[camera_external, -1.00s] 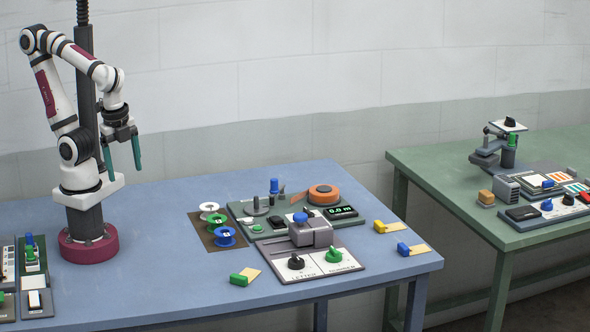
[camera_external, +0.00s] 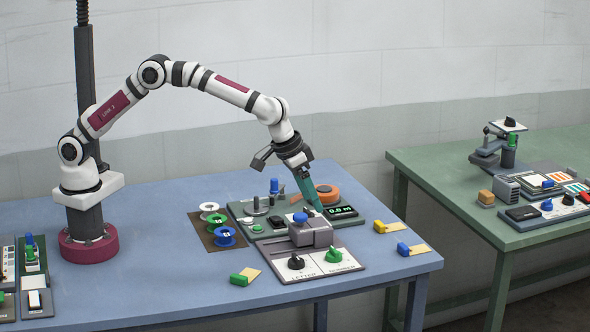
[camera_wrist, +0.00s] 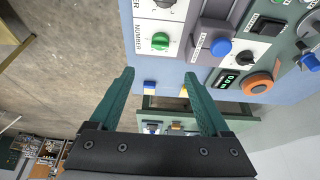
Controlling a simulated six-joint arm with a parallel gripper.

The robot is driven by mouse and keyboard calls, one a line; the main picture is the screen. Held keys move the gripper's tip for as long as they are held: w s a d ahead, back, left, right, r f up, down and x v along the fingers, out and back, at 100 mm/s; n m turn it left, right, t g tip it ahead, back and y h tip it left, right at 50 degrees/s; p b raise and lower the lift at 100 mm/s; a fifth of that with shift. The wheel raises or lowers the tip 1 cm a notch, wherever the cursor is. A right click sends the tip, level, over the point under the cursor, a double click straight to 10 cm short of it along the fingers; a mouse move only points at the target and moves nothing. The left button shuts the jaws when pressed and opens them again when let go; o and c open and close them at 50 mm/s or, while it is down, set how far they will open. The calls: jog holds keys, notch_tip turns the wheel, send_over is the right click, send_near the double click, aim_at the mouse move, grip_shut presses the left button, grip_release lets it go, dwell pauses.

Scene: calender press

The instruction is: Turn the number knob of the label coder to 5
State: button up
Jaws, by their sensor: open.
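The label coder is a pale panel with a grey block (camera_external: 318,234) topped by a blue button. Its green number knob (camera_external: 334,256) sits at the front right of the panel, beside the black letter knob (camera_external: 296,262). In the wrist view the green knob (camera_wrist: 160,41) lies beside the word NUMBER, above and between my fingertips in the picture; its exact setting is too small to read. My gripper (camera_external: 318,209) points down over the bench behind the coder's block, apart from the knob. It is open and empty, as the wrist view (camera_wrist: 160,76) shows.
Yellow (camera_external: 380,226), blue (camera_external: 403,249) and green (camera_external: 238,280) small pieces lie around the coder. Spools (camera_external: 223,236) stand left.

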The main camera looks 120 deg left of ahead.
aim_at(334, 249)
jog(key=x, duration=1.5)
jog(key=shift+f, duration=0.3)
grip_shut()
jog(key=shift+a, duration=0.1)
